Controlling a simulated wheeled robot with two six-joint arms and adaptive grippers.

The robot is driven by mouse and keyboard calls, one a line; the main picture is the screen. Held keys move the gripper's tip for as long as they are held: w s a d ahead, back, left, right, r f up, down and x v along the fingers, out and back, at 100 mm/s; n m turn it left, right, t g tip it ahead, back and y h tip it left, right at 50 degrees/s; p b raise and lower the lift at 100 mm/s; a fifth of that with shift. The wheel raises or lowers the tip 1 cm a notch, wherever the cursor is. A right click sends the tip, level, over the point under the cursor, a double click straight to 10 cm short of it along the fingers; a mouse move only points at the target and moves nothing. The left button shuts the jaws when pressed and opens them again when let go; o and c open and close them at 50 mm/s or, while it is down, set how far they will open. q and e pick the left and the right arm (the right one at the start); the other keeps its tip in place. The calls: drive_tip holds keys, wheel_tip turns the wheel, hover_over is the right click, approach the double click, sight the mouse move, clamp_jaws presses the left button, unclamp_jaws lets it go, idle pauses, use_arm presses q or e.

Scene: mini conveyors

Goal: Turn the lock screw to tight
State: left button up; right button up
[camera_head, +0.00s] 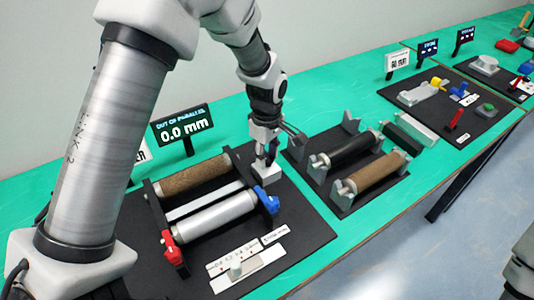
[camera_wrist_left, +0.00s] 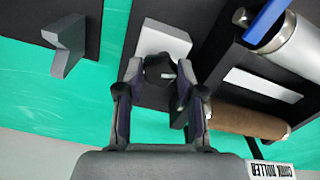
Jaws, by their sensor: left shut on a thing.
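In the head view my left gripper (camera_head: 266,164) reaches down to a pale grey block (camera_head: 267,175) at the back right of the roller mount's black board. In the left wrist view the fingers of my left gripper (camera_wrist_left: 158,76) close around a dark round knob, the lock screw (camera_wrist_left: 156,66), in front of the grey block (camera_wrist_left: 166,38). The fingers hide part of the screw, and its turn angle cannot be read. In the head view the screw is hidden by the gripper. My right gripper does not show.
Beside the block are a brown roller (camera_head: 194,176), a silver roller (camera_head: 216,215), a blue lever (camera_head: 268,200) and a red lever (camera_head: 172,250). A display (camera_head: 182,130) reads "0.0 mm". A roller rack (camera_head: 345,202) stands right. Green table (camera_head: 310,278) is bare in front.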

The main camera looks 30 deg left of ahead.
use_arm(q)
drive_tip(key=m+p, duration=0.3)
drive_tip(key=m, duration=0.1)
drive_tip(key=shift+s+r, duration=0.1)
drive_tip(key=m+p, duration=0.3)
drive_tip(key=m, duration=0.2)
drive_tip(key=shift+m, duration=0.3)
drive_tip(key=m+p, duration=0.2)
drive_tip(key=m, duration=0.4)
drive_tip(key=shift+s+a, duration=0.1)
drive_tip(key=m, duration=0.2)
drive_tip(key=m+p, duration=0.1)
drive_tip(key=m, duration=0.2)
drive_tip(key=shift+f+m, duration=0.25)
drive_tip(key=shift+m, duration=0.15)
drive_tip(key=o, duration=1.2)
drive_tip(key=shift+c, duration=0.2)
